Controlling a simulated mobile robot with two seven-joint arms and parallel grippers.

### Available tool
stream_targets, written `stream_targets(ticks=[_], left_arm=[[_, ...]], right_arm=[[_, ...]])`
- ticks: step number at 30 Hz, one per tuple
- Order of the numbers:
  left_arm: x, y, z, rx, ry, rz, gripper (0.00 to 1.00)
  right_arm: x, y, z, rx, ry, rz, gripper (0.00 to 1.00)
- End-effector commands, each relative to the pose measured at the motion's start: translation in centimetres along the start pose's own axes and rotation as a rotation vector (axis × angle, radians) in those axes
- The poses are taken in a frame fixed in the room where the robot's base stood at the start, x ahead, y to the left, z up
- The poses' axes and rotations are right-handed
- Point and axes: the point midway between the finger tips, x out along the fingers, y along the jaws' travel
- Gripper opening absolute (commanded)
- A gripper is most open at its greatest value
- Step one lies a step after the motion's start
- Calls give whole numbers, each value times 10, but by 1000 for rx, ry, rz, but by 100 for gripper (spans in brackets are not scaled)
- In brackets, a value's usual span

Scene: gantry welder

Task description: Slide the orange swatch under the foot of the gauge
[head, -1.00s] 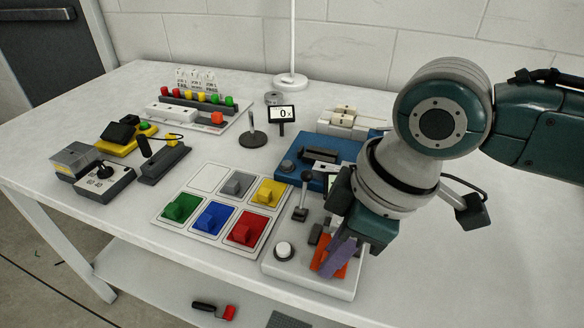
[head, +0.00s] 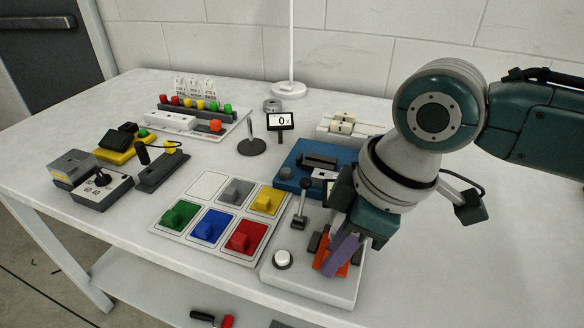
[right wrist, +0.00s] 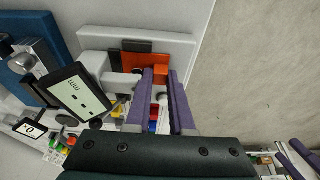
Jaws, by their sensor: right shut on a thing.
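The orange swatch (head: 325,256) is at the near end of the white base (head: 312,289), partly hidden by my purple fingers in the head view. In the right wrist view the swatch (right wrist: 145,47) lies beside a dark grey block, and its raised orange part (right wrist: 161,71) is between my fingertips. My right gripper (head: 337,268) is shut on it; its fingers also show in the right wrist view (right wrist: 163,80). The gauge (right wrist: 80,95) has a dark-framed pale display, left of the fingers there. I cannot clearly see its foot.
The white base carries a lever (head: 301,205) and a white button (head: 282,259). A tray of coloured tiles (head: 262,240) lies to its left, and a blue device (head: 290,178) stands behind. The table right of the base is clear.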

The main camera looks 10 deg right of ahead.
Motion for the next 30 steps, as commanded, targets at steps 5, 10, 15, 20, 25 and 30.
stream_targets(ticks=[5, 10, 15, 20, 25, 30], left_arm=[[-5, 0, -1, 1, 0, -1, 100], [-4, 0, -1, 1, 0, -1, 100], [-4, 0, -1, 0, 0, 0, 100], [-4, 0, -1, -2, 0, 2, 100], [-4, 2, -2, -7, 1, 5, 100], [-4, 2, -2, -9, 1, 7, 100]], right_arm=[[-1, 0, 0, 0, 0, 0, 0], [0, 0, 0, 0, 0, 0, 0], [0, 0, 0, 0, 0, 0, 33], [0, 1, 0, 0, 0, 2, 51], [0, 2, 1, 1, -1, 5, 56], [0, 3, 1, 2, -3, 8, 56]])
